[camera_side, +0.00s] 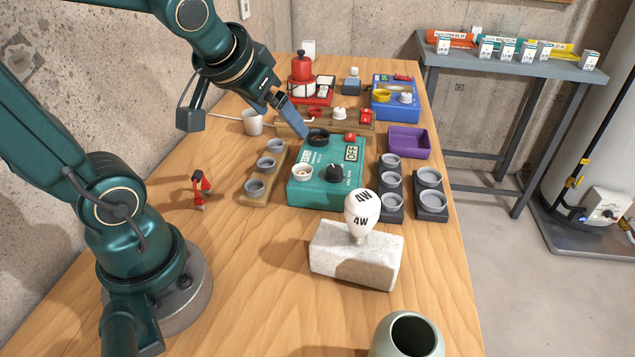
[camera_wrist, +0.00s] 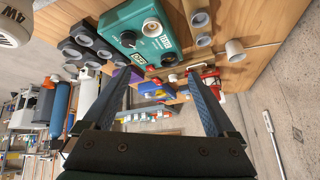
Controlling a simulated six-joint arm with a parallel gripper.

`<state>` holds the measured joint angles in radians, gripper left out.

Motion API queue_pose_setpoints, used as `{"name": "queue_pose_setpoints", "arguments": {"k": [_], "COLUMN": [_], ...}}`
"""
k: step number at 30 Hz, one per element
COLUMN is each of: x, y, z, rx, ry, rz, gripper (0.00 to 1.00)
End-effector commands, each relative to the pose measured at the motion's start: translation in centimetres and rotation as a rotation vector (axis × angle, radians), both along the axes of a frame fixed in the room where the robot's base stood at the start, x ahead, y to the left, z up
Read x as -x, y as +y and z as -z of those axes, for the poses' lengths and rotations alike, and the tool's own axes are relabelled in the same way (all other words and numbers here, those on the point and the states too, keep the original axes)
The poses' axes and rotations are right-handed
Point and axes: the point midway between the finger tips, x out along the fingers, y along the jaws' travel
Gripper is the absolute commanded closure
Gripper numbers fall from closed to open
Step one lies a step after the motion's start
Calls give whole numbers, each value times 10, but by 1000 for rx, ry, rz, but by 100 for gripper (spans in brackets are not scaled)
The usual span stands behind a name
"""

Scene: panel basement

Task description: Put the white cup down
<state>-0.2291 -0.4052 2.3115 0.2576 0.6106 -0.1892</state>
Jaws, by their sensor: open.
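The white cup (camera_side: 252,122) stands upright on the wooden table, at the far left edge behind the wooden block with three grey cups. In the wrist view the white cup (camera_wrist: 235,50) shows at upper right, outside my fingers and apart from them. My gripper (camera_side: 297,128) is open, tilted down above the table to the right of the cup, near the back edge of the green panel box. In the wrist view my gripper (camera_wrist: 159,76) has its two fingers spread with nothing held between them.
The green panel box (camera_side: 345,172) with its knob and sockets is just in front of my gripper. A white stone block (camera_side: 356,262) carries a 4W bulb (camera_side: 362,214). A purple tray (camera_side: 409,142) and a blue box (camera_side: 396,100) stand right and behind.

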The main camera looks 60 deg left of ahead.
Motion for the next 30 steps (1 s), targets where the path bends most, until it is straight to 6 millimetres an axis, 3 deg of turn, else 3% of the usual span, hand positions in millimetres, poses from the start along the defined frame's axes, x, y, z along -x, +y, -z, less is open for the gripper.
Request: {"name": "queue_pose_setpoints", "arguments": {"k": [1,3,8,9,24,30], "x": [16,37,72,76,83,61], "y": [-22,-45,-79,-83,-89,-76], "z": [0,4,12,13,15,8], "rx": [28,67,131,140,154,157], "ry": [16,52,110,118,132,128], "rz": [58,127,248,266,287,212], "gripper": [8,8,8,3,3,3]}}
